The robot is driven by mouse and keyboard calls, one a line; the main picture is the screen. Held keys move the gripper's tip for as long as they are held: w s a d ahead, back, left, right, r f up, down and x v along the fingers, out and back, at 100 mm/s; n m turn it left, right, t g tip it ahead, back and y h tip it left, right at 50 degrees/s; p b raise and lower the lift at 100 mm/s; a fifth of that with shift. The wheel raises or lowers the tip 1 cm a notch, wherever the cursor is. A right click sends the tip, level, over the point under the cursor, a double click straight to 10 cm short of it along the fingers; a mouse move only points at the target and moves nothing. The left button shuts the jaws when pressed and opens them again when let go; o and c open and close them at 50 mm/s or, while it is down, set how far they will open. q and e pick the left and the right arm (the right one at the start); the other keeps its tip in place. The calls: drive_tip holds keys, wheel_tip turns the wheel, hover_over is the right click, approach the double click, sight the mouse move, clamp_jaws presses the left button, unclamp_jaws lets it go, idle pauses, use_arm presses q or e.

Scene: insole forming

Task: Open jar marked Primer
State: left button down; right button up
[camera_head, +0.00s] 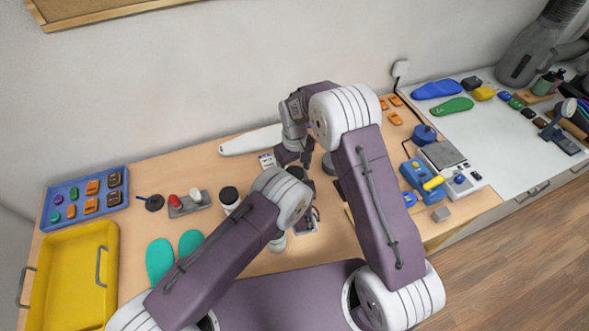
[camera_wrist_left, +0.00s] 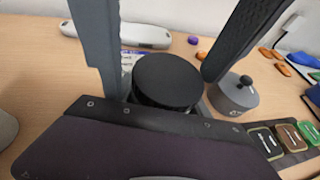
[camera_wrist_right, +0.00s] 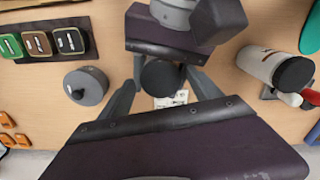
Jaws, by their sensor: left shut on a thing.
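A jar with a round black lid (camera_wrist_left: 167,82) stands upright between my two grippers; its lid also shows from above in the right wrist view (camera_wrist_right: 162,76). Its body is mostly hidden, and I cannot read a label on it. My left gripper (camera_head: 301,200) is shut on the jar below the lid; its fingertips are largely hidden. My right gripper (camera_wrist_right: 164,74) comes down from above, its fingers apart on either side of the lid. Narrow gaps seem to show beside the lid. A second, white jar with a black lid (camera_head: 229,198) stands to the left.
A grey pot with a knob (camera_wrist_left: 238,96) stands close by. A small printed card (camera_head: 267,161) lies behind the jar. Teal insoles (camera_head: 160,260), a yellow tray (camera_head: 71,233) and a blue tray (camera_head: 60,188) are at left. Blue equipment (camera_head: 420,180) is at right.

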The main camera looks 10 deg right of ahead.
drive_tip(key=shift+r, duration=2.3)
wheel_tip(320, 180, up, 2)
drive_tip(key=m, duration=0.4)
drive_tip(key=shift+r, duration=0.15)
drive_tip(key=shift+c, duration=0.5)
drive_tip(key=m, duration=0.1)
drive_tip(key=r+m, duration=0.1)
drive_tip(key=m, duration=0.1)
wheel_tip(320, 180, down, 8)
drive_tip(key=shift+r, duration=0.1)
drive_tip(key=c, duration=1.5)
drive_tip(key=shift+o, duration=0.2)
drive_tip(key=n, duration=0.7)
drive_tip(key=o, duration=1.5)
drive_tip(key=shift+r, duration=2.25)
use_arm(q)
drive_tip(key=shift+c, duration=2.2)
unclamp_jaws()
